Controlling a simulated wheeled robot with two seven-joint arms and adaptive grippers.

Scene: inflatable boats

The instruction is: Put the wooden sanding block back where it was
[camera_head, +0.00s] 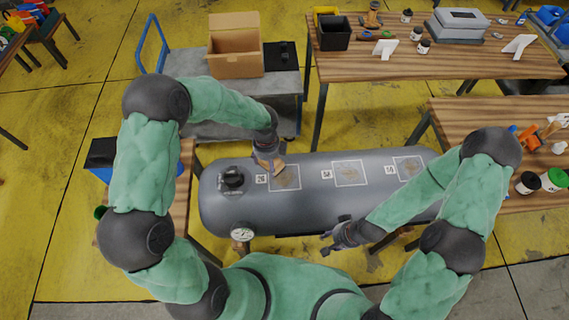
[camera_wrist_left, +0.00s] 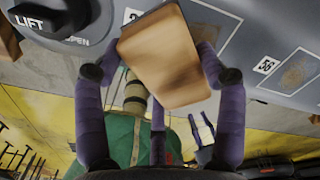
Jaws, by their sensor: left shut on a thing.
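The wooden sanding block (camera_wrist_left: 168,58) is held between the fingers of my left gripper in the left wrist view. It is a tan block, tilted in the grip. In the head view my left gripper (camera_head: 268,163) is over the left end of the grey inflatable tube (camera_head: 310,215), close to the leftmost marked square (camera_head: 285,178). The block is small and partly hidden there, and I cannot tell whether it touches the tube. My right gripper (camera_head: 334,239) is empty, with its fingers apart, over the tube's near edge.
The tube carries a black valve (camera_head: 233,178), a gauge (camera_head: 242,234) and more marked squares (camera_head: 349,173). A cart with a cardboard box (camera_head: 236,48) stands behind. The back table (camera_head: 420,65) holds a black bin (camera_head: 334,33) and jars. The right table (camera_head: 480,116) holds tools and jars.

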